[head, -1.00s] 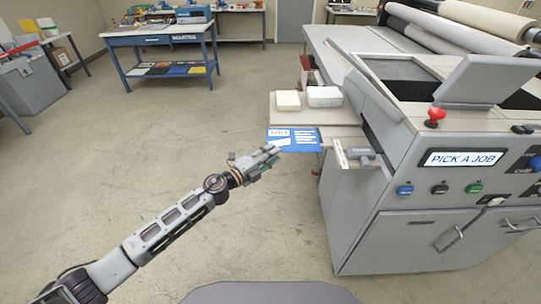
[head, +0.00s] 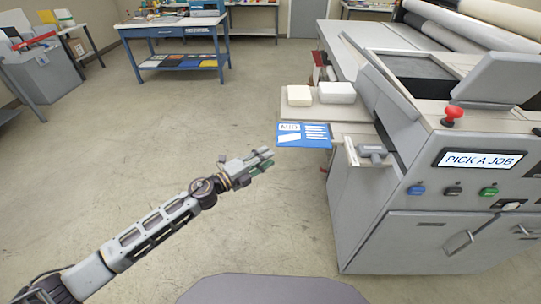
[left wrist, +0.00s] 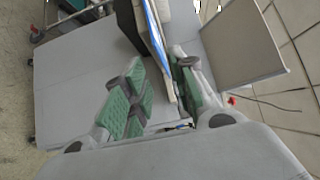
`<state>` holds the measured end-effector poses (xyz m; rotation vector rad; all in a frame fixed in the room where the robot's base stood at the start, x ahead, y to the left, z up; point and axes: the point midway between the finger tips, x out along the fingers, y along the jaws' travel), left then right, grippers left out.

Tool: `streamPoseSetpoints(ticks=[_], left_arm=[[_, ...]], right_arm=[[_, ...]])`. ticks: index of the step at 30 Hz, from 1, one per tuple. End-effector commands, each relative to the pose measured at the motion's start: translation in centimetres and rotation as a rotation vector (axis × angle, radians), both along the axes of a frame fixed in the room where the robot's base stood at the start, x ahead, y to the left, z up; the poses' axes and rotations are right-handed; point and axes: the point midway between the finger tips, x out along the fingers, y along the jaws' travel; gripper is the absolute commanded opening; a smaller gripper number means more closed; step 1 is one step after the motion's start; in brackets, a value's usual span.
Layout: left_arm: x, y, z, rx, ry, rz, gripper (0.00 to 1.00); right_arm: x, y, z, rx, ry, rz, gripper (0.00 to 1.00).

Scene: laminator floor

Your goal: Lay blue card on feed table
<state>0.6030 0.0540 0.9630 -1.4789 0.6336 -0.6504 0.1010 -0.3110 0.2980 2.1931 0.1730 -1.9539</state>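The blue card (head: 316,136) with white print lies flat at the near end of the pale feed table (head: 343,112) on the laminator's left side. Its near edge seems to stick out past the table. My left gripper (head: 266,158) is to the left of the card and a little nearer to me, with a gap between them. In the left wrist view its green-padded fingers (left wrist: 160,98) are apart, with nothing held between them. The card's blue edge (left wrist: 154,32) shows almost edge-on beyond the fingertips. My right gripper is not in view.
Two pale blocks, a cream one (head: 299,96) and a white one (head: 337,92), sit on the feed table behind the card. The laminator (head: 430,240) fills the right side; its screen reads "PICK A JOB". A blue workbench (head: 172,62) stands far back. Open floor lies left.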

Motion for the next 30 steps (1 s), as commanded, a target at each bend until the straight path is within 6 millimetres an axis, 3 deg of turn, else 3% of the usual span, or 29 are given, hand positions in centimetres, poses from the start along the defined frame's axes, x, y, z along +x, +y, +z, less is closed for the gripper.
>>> streamPoseSetpoints(ticks=[15, 30], left_arm=[[-2.8, 3.1, -0.1, 0.0, 0.0, 0.0, 0.27], [-3.3, 3.4, 0.0, 0.001, -0.001, -0.001, 0.27]], right_arm=[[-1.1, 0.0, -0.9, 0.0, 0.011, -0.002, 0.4], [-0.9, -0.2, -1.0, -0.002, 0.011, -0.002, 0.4]])
